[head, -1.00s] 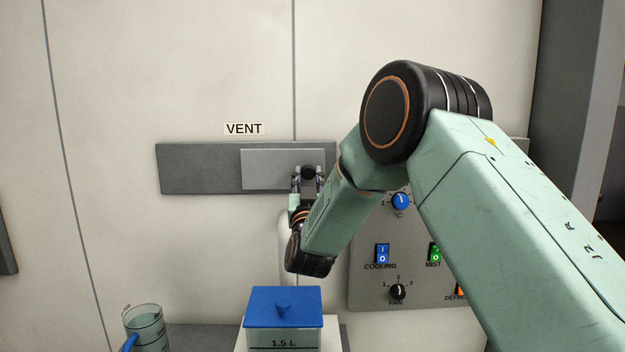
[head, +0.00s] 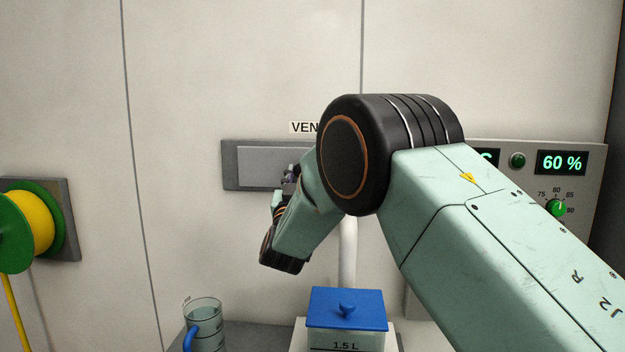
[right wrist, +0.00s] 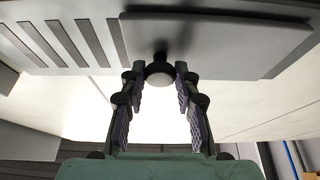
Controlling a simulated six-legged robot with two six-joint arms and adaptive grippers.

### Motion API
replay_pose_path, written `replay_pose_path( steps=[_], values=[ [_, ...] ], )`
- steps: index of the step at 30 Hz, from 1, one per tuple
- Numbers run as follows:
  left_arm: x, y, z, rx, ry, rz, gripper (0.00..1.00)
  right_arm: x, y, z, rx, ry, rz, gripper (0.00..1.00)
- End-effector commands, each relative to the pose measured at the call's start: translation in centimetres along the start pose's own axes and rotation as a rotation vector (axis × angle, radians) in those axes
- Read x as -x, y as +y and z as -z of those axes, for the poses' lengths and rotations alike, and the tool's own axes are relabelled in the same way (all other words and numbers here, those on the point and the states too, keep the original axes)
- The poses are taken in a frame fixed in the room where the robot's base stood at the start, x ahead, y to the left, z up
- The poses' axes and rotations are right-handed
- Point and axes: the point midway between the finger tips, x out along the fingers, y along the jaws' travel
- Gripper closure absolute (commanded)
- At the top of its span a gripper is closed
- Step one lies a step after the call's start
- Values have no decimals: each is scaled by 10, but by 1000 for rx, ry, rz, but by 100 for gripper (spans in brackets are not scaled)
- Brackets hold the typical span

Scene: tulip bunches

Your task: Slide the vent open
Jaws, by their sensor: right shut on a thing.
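The vent is a dark grey frame (head: 230,176) on the pale wall, under a label reading VENT, partly covered by my right arm. Its lighter grey sliding plate (head: 262,165) sits near the frame's left end in the head view. In the right wrist view the plate (right wrist: 215,45) shows from below, with several dark slots (right wrist: 75,42) uncovered beside it. My right gripper (right wrist: 160,78) is shut on the plate's round dark knob (right wrist: 159,72), one finger on each side. In the head view the right gripper (head: 290,174) is partly hidden behind my arm. My left gripper is not in view.
A blue-lidded container (head: 345,309) marked 1.5 L stands below the vent. A clear jug (head: 204,325) with a blue handle is to its left. A green and yellow reel (head: 35,225) hangs at far left. A control panel (head: 590,160) is at right, partly behind my arm.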

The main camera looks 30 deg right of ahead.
Motion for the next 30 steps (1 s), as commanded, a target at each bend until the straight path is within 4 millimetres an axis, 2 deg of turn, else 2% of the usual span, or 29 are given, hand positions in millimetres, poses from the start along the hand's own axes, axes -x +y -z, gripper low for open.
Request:
replay_pose_path(
  steps=[9,23,24,30],
  values=[
    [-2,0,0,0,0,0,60,1,-10,-3,3,-6,-3,100],
    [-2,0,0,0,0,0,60,1,-13,-3,4,-6,-1,100],
    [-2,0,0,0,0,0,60,1,-14,-3,4,-6,-1,68],
    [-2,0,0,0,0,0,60,0,-15,-2,3,-5,-2,51]
  ],
)
